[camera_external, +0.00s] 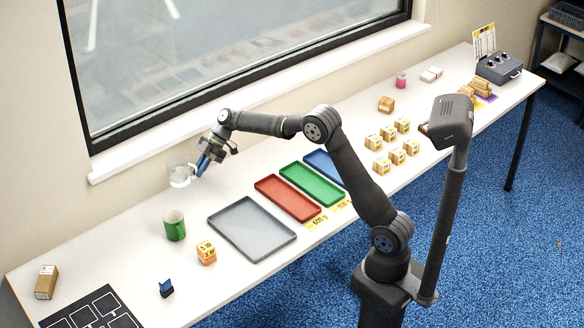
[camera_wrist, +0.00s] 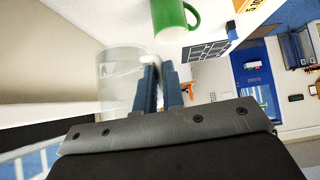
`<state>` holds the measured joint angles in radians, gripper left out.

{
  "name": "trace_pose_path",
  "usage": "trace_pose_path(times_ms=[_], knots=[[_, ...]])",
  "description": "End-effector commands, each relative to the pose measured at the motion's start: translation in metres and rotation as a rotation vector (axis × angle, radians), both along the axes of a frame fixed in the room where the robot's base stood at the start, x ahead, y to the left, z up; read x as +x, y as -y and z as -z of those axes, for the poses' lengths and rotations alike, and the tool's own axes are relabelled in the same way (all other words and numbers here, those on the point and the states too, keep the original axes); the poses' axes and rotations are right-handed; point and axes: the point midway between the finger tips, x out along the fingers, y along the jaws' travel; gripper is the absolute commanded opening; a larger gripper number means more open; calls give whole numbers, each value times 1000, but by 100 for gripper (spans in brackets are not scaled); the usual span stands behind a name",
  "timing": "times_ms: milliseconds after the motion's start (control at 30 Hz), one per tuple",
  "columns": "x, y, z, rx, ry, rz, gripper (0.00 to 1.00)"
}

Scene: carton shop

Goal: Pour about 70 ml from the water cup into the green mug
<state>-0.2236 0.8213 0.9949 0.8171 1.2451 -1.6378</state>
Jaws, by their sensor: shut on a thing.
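The water cup (camera_external: 179,174) is a clear, see-through vessel near the window wall in the external view. My gripper (camera_external: 203,163) is shut on it, its blue fingers at the cup's right side. In the wrist view the cup (camera_wrist: 118,78) shows just left of my blue fingers (camera_wrist: 157,88). I cannot tell the water level, or whether the cup touches the table. The green mug (camera_external: 174,225) stands upright on the table, below the cup in the external view and apart from it. The mug (camera_wrist: 173,20) also shows at the top of the wrist view, handle to the right.
A grey tray (camera_external: 252,259) lies right of the mug, with red (camera_external: 287,214), green (camera_external: 312,184) and blue trays beyond. An orange box (camera_external: 206,252), a small blue object (camera_external: 166,288) and a brown carton (camera_external: 46,282) stand nearby. The table between cup and mug is clear.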

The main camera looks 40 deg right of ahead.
Motion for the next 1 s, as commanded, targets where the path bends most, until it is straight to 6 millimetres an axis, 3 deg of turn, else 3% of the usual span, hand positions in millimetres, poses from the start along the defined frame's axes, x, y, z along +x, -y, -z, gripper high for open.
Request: trace_pose_path(times_ms=[167, 367, 800, 1000], knots=[[2, 13, -3, 1, -1, -36, 0], [2, 12, 24, 0, -1, -34, 0], [2, 12, 111, 0, -1, -32, 0], [2, 12, 126, 0, 3, -33, 0]])
